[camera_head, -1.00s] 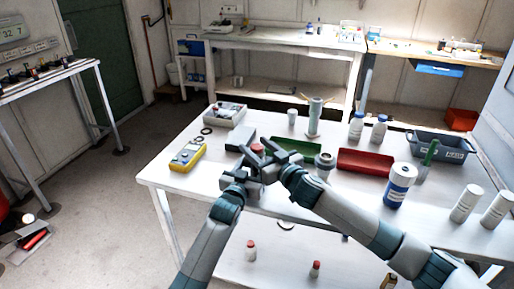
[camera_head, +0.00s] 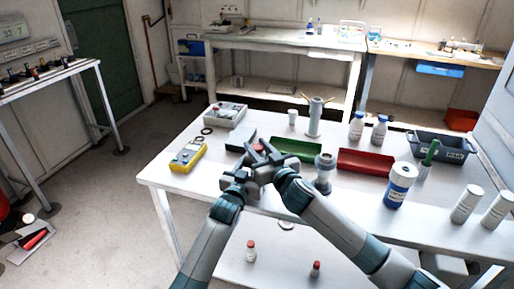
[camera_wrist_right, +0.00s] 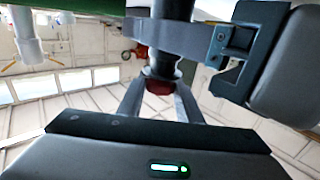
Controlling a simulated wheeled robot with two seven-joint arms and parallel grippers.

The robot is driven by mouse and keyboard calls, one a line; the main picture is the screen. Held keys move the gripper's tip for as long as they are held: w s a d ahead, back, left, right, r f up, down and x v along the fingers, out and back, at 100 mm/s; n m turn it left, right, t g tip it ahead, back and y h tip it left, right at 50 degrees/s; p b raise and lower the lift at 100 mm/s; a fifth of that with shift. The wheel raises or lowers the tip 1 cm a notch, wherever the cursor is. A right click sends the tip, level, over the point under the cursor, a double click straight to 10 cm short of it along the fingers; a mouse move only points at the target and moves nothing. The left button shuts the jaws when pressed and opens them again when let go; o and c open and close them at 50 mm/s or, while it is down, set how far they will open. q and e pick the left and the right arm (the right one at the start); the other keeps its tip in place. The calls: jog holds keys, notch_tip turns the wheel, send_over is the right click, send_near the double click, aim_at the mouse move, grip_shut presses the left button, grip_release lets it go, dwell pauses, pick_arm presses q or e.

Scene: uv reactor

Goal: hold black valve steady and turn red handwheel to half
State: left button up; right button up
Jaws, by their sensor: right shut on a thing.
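The red handwheel (camera_head: 260,147) shows as a small red patch between the dark fingers of my right gripper (camera_head: 262,150). In the right wrist view, a dark red piece of the handwheel (camera_wrist_right: 158,87) lies between that gripper's two fingers (camera_wrist_right: 160,98), which are shut on it. The black valve (camera_wrist_right: 164,66) shows there as a dark upright body against the handwheel; my grippers mostly hide it in the head view. My left gripper (camera_head: 248,172) is at the valve, close beside the right one. Its jaw (camera_wrist_right: 235,42) reaches to the valve from the right in the wrist view.
A yellow meter (camera_head: 188,157) lies left of the grippers. A green tray (camera_head: 297,149), a grey fitting (camera_head: 324,172) and a red tray (camera_head: 366,161) are to the right. A blue-labelled jar (camera_head: 399,186) stands farther right. The table's front left corner is clear.

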jog(key=o, duration=1.1)
jog(key=shift+c, duration=0.2)
jog(key=shift+s+d, duration=0.1)
jog(key=v, duration=1.1)
jog(key=shift+s+d, duration=0.15)
jog(key=shift+s, duration=0.2)
